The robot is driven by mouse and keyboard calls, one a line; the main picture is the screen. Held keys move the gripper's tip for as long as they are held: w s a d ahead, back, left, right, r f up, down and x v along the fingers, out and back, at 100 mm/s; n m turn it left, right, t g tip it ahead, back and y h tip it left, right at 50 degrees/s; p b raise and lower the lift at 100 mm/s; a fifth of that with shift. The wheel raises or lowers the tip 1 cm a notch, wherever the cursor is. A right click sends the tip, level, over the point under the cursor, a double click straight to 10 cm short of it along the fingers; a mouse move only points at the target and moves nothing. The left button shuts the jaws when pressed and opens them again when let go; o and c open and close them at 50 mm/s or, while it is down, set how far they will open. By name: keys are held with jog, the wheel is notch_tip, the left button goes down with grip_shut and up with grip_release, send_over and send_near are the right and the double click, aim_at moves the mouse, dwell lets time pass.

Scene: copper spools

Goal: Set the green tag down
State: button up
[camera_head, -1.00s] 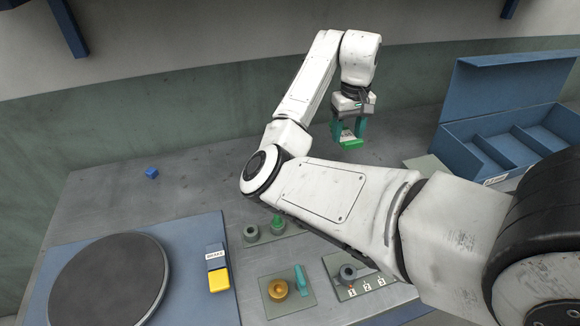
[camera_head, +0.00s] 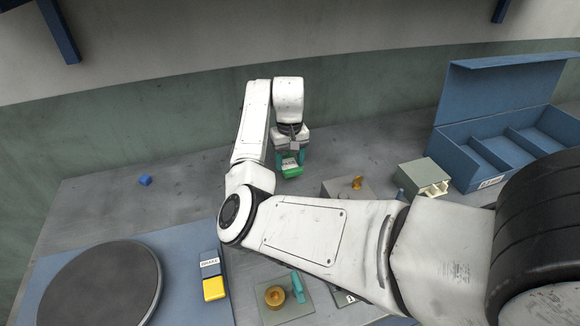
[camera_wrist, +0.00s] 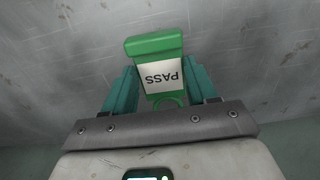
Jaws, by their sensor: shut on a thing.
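The green tag (camera_head: 292,171) has a white label reading PASS, which shows upside down in the wrist view (camera_wrist: 158,72). My gripper (camera_head: 290,160) is shut on it, with a teal finger on either side in the wrist view (camera_wrist: 160,88). In the head view the tag is at the fingertips, over the back middle of the grey table (camera_head: 100,212). Whether it touches the table or hangs just above it I cannot tell.
A blue open-lidded box (camera_head: 462,150) with compartments stands at the right. A grey-green box (camera_head: 424,177) and a brass piece on a block (camera_head: 357,183) are nearer. A small blue cube (camera_head: 145,181) lies left. A dark disc (camera_head: 103,288) and a yellow-and-blue block (camera_head: 213,288) are front left.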

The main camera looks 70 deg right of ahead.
aim_at(290, 166)
jog(key=shift+f, duration=1.45)
jog(key=shift+f, duration=0.1)
jog(key=o, duration=1)
notch_tip(290, 166, up, 12)
jog(key=shift+r, duration=0.15)
